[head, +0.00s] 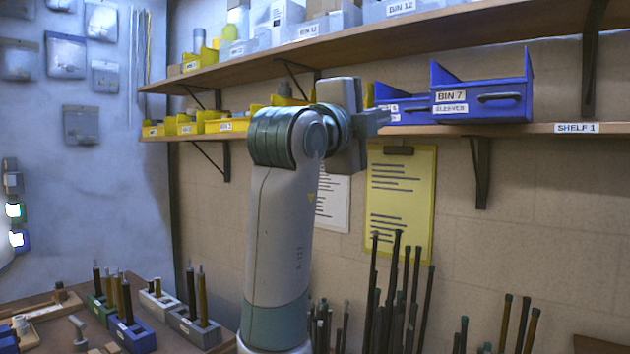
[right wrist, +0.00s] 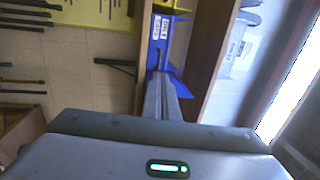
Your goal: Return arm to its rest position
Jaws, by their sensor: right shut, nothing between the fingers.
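My right arm (head: 283,240) stands raised in the middle of the head view, with its wrist bent over to the right. My right gripper (head: 378,121) is at the height of the lower shelf, in front of it and just left of the blue bin marked BIN 7 (head: 478,100). Its fingers are shut and hold nothing. In the right wrist view the closed fingers (right wrist: 164,98) point toward the blue bins (right wrist: 163,42). I cannot tell whether they touch the bins or the shelf. My left gripper does not show.
The lower shelf (head: 545,130) carries yellow bins (head: 226,125) behind my wrist and blue ones beside it. An upper shelf (head: 440,33) runs above. A yellow clipboard (head: 402,185) hangs below. Dark rods stand upright underneath. A bench (head: 50,297) at lower left holds several rod holders.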

